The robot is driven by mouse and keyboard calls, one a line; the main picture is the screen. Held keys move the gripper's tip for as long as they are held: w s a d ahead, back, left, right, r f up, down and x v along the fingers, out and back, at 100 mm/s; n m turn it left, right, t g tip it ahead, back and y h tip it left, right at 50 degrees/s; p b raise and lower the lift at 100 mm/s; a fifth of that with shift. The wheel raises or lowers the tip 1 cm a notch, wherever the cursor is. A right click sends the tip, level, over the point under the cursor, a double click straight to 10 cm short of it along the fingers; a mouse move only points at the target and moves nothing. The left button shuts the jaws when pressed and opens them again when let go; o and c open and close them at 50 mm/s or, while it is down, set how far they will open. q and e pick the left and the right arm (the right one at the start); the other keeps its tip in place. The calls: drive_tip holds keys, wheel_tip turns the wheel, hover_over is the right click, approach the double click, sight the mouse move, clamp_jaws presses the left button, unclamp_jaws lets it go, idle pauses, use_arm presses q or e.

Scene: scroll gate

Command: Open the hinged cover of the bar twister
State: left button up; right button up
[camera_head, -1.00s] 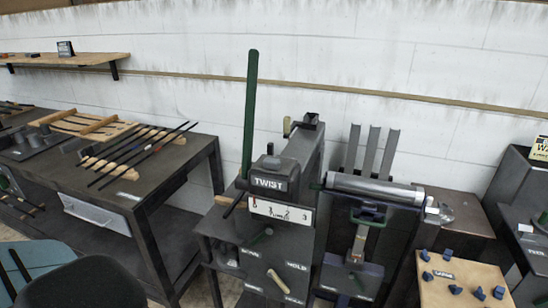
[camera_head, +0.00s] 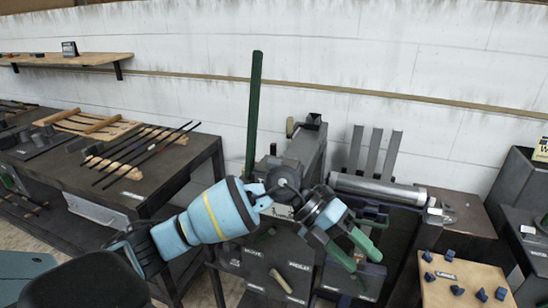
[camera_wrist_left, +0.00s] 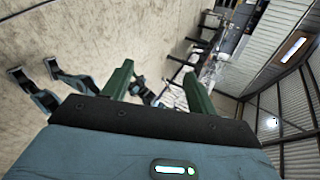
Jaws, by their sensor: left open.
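The bar twister (camera_head: 311,150) stands against the wall in the head view, dark grey with a tall green lever (camera_head: 253,110) on its left. My left arm hides most of its front, including the TWIST label, and I cannot clearly make out its hinged cover. My left gripper (camera_head: 352,250) is in front of the machine's lower right side, its green fingers apart and pointing down to the right. Nothing shows between them. The fingers also show apart in the left wrist view (camera_wrist_left: 158,90). Any contact with the machine cannot be told. My right gripper is not seen.
A metal cylinder (camera_head: 378,188) lies across the neighbouring machine, close above my left gripper. A dark workbench (camera_head: 165,170) with thin rods is on the left. A wooden board (camera_head: 460,285) with blue pieces is at lower right. A shelf (camera_head: 90,57) is on the wall.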

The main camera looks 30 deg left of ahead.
use_arm(q)
drive_tip(key=w+a+r+t+y, duration=0.1)
drive_tip(key=w+a+r+y, duration=0.25)
drive_tip(key=a, duration=0.25)
drive_tip(key=w+a+r+t+y, duration=0.2)
drive_tip(key=w+a+r+y, duration=0.15)
drive_tip(key=a, duration=0.25)
drive_tip(key=n+t+y, duration=0.1)
drive_tip(key=n+y, duration=0.3)
drive_tip(key=y, duration=0.2)
approach(275, 160)
drive_tip(key=shift+x, duration=4.3)
drive_tip(key=shift+s, duration=0.1)
clamp_jaws()
